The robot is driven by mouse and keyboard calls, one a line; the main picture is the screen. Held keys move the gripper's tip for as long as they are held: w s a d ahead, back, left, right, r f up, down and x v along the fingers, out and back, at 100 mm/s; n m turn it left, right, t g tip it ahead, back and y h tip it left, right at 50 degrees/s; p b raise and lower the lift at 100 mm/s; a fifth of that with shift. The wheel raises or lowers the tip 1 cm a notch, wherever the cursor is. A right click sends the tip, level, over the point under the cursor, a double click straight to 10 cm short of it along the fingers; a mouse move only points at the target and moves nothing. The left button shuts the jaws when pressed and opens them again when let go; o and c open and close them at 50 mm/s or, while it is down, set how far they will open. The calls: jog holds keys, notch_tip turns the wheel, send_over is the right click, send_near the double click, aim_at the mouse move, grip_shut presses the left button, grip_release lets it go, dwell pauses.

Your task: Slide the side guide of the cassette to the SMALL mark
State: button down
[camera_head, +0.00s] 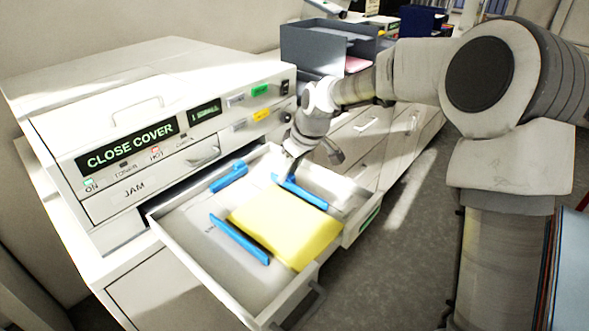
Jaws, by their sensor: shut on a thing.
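The cassette (183,217) is a white open tray pulled out from the front of a printer. A yellow paper stack (284,226) lies in it, between two blue side guides. The left blue guide (238,240) lies along the stack's left edge. The right blue guide (305,194) lies along its far right edge. My gripper (291,177) reaches down into the cassette at the right guide's far end and is shut on that guide. The fingertips are small and partly hidden. The SMALL mark cannot be read in this view.
A third blue piece (229,176) stands at the cassette's back, near the printer. The printer (150,110) has a display reading CLOSE COVER. Grey paper trays (318,47) stand behind my arm. Grey floor (425,205) is open to the right of the cassette.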

jog(key=c, duration=0.8)
grip_release()
jog(key=shift+a, duration=0.15)
jog(key=shift+o, duration=0.2)
jog(key=shift+s, duration=0.1)
jog(key=shift+r, duration=0.15)
jog(key=v, duration=1.7)
jog(key=shift+p, duration=0.3)
